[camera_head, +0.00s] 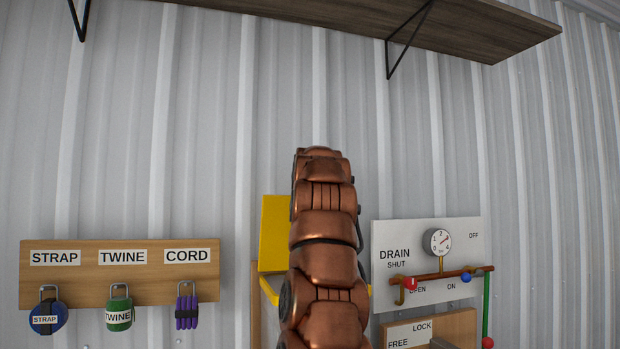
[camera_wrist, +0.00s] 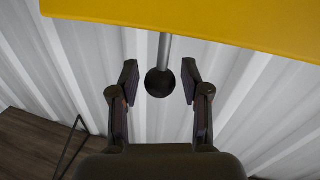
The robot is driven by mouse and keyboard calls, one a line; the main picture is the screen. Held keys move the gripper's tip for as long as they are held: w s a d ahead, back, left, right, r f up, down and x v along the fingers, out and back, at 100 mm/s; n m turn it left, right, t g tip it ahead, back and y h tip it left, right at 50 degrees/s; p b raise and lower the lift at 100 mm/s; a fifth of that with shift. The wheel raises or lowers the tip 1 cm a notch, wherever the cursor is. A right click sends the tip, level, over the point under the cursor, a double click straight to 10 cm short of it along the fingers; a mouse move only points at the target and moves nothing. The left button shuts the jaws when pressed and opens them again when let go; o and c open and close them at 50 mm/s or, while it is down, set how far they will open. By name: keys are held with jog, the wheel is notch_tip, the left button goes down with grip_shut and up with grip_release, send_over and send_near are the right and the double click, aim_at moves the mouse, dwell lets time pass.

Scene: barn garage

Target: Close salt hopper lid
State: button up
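The yellow salt hopper lid (camera_head: 274,232) stands raised against the wall behind my copper arm, which hides its right part. A yellow edge of the hopper (camera_head: 269,290) shows just below it. In the wrist view the yellow lid (camera_wrist: 215,22) fills the top. A grey rod with a dark ball knob (camera_wrist: 159,83) extends from the lid's edge. My gripper (camera_wrist: 159,76) is open, with one finger on each side of the knob and a visible gap on both sides. In the head view my gripper is hidden behind the arm.
A wooden board (camera_head: 75,270) with strap, twine and cord hangs at left. A white drain panel (camera_head: 395,235) with gauge, pipe and levers is close at right, above a wooden lock panel (camera_head: 455,325). A shelf (camera_head: 460,30) juts out overhead.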

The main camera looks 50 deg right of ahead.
grip_shut()
dwell(0.5)
